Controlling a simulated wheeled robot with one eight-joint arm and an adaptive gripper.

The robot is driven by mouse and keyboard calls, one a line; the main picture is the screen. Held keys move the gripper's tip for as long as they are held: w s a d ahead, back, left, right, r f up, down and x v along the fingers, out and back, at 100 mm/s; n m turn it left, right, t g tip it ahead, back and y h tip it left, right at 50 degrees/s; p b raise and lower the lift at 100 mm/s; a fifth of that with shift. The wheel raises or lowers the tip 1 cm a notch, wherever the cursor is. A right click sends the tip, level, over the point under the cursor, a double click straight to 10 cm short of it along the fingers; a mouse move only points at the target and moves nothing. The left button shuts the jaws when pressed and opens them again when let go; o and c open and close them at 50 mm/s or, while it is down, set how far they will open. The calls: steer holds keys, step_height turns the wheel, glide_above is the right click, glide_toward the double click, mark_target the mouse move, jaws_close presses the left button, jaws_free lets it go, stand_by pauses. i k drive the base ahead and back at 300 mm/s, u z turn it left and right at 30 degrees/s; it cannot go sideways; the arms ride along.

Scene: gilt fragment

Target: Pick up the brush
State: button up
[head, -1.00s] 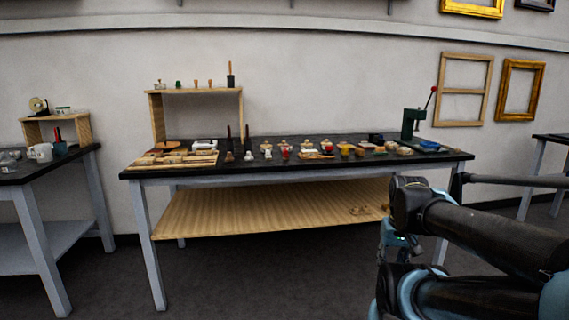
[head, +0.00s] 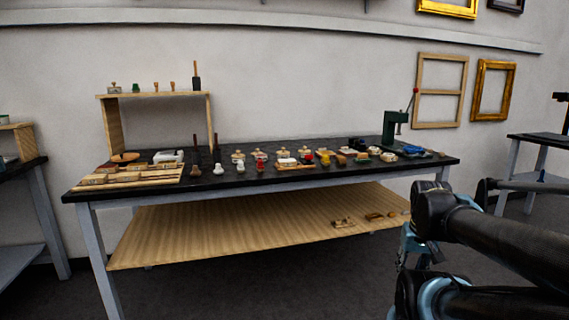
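A brush-like tool (head: 196,76) with a wooden handle and a dark lower part stands upright on the small wooden shelf at the left of the long table. Two dark-handled upright tools (head: 217,157) stand on the tabletop below; I cannot tell whether they are brushes. My arm is folded at the lower right, well apart from these things. A small blue and dark part, perhaps my gripper (head: 420,249), shows partly behind my arm, in front of the table's right end. Its fingers cannot be made out.
The black-topped table (head: 130,193) holds several small pots, stamps and blocks, with a green press (head: 392,127) at the right. A wooden lower shelf (head: 230,230) carries a few small things. Other tables stand at left and right. The dark floor (head: 260,290) in front is clear.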

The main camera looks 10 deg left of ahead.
mark_target(261, 168)
steer(key=u, duration=0.1)
steer(key=i, duration=1.2)
steer(key=u, duration=0.4)
